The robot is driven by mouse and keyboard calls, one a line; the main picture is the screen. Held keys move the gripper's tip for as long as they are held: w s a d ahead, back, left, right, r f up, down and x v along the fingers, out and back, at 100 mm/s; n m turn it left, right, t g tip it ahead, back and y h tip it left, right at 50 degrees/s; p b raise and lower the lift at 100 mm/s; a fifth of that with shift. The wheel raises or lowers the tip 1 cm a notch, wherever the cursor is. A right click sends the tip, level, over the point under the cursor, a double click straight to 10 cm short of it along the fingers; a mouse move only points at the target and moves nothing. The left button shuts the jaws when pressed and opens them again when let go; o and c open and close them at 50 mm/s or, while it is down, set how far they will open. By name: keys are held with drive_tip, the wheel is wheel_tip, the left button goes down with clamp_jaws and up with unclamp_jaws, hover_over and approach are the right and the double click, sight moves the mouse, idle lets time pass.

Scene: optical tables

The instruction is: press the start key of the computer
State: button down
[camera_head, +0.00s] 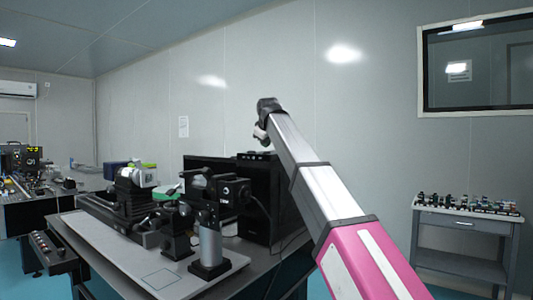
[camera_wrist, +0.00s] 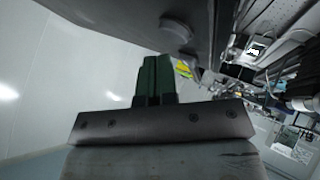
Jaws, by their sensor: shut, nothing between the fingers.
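A black box-shaped case, apparently the computer (camera_head: 284,200), stands on the optical table behind the optics. Small raised parts show on its top edge, but I cannot make out which is the start key. My gripper (camera_head: 260,133) is above the top of this case in the head view, apart from it and small in the picture. In the wrist view my gripper (camera_wrist: 155,78) shows two dark green fingers, shut together with nothing between them.
The optical table (camera_head: 95,232) carries a black stage, mounts and a camera-like block (camera_head: 235,191) in front of the case. A grey side table (camera_head: 460,225) with small optics stands at right. Another bench (camera_head: 40,210) is at far left.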

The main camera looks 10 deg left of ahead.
drive_tip(key=shift+f, duration=0.25)
drive_tip(key=shift+f, duration=0.4)
idle(0.8)
drive_tip(key=shift+r, duration=0.8)
drive_tip(key=shift+r, duration=2.55)
